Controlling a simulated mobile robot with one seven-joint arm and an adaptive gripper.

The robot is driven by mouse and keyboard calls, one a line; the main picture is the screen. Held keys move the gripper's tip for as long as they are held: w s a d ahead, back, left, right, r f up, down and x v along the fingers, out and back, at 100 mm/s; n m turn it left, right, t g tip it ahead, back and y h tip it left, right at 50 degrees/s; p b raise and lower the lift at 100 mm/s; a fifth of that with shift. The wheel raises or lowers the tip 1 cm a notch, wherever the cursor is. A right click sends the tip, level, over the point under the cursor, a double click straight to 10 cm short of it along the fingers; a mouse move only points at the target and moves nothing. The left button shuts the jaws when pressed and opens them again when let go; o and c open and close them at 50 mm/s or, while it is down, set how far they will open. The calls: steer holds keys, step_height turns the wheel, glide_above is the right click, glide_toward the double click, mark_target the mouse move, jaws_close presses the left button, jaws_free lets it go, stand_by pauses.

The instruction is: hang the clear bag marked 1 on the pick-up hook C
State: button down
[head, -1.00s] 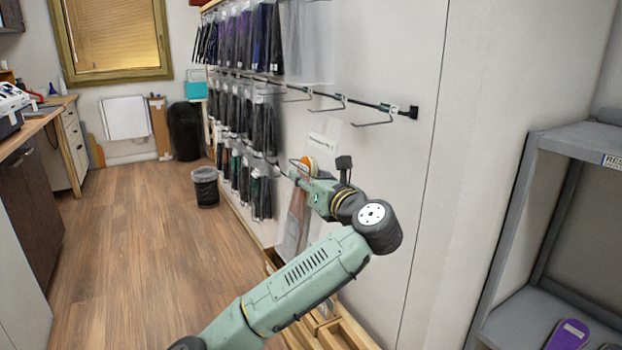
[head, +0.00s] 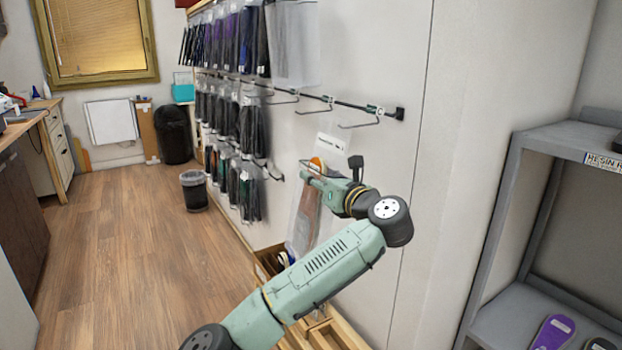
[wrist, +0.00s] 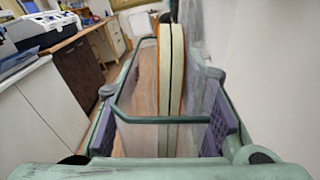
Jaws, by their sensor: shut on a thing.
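My gripper (head: 310,173) is shut on a clear bag (head: 303,222) that holds orange and brown insoles. The bag hangs upright below the fingers, and its pale header (head: 330,148) stands above them, in front of the wall. In the wrist view the bag's insoles (wrist: 170,85) show edge-on between the two fingers of my gripper (wrist: 165,120). Empty wire hooks stick out from the dark rail above the gripper: one at the right end (head: 360,123), one left of it (head: 315,109). Their tags are too small to read, so I cannot tell which is C. The bag's number is not legible.
Rows of filled bags (head: 230,110) hang on the wall to the left. A wooden rack (head: 330,325) stands low by the wall under the arm. A grey shelf (head: 530,230) with insoles is at the right. The floor (head: 130,250) at left is clear.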

steer(key=shift+w+d, duration=0.6)
steer(key=shift+d, duration=0.25)
steer(key=shift+w+d+f, duration=0.4)
steer(key=shift+d+f, duration=0.05)
steer(key=shift+d, duration=0.1)
steer(key=c, duration=1)
jaws_free()
steer(key=shift+c, duration=0.2)
steer(key=shift+f, duration=0.1)
steer(key=shift+s, duration=0.1)
